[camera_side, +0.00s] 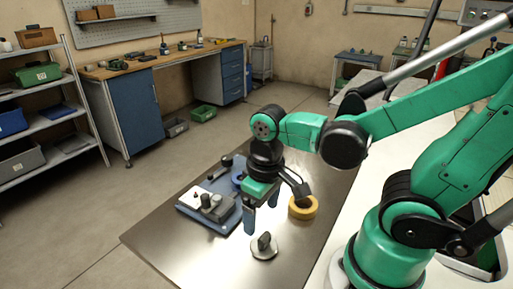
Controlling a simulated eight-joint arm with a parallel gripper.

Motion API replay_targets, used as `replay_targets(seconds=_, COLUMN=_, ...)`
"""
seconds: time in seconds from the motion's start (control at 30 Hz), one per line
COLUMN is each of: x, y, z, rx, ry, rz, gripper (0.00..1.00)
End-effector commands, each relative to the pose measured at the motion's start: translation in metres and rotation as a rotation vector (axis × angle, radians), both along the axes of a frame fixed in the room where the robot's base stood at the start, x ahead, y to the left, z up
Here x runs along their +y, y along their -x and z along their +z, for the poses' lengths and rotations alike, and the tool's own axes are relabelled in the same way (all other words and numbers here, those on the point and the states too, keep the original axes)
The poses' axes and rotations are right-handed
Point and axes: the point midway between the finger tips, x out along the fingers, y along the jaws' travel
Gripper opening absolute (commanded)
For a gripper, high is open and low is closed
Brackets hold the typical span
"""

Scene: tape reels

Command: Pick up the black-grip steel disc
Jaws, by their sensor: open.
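The steel disc (264,253) with its upright black grip (264,241) lies flat near the front of the metal table. My gripper (262,222) points down above the table, behind the disc and a little higher in the picture. Its two blue-grey fingers are apart, with nothing seen between them. The gripper and the disc look separate, but the exact height of the fingertips is hard to tell.
A yellow tape reel (303,208) lies right of my gripper. The table's front left (180,245) is bare.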

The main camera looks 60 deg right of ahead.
Motion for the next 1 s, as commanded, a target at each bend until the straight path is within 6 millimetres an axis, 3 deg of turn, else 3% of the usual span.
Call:
replay_targets(seconds=0.7, x=0.001, y=0.005, z=-0.05, rx=0.048, ry=0.004, rz=-0.002, gripper=0.82)
replay_targets(seconds=1.0, x=0.001, y=0.006, z=-0.059, rx=0.048, ry=0.004, rz=-0.002, gripper=0.82)
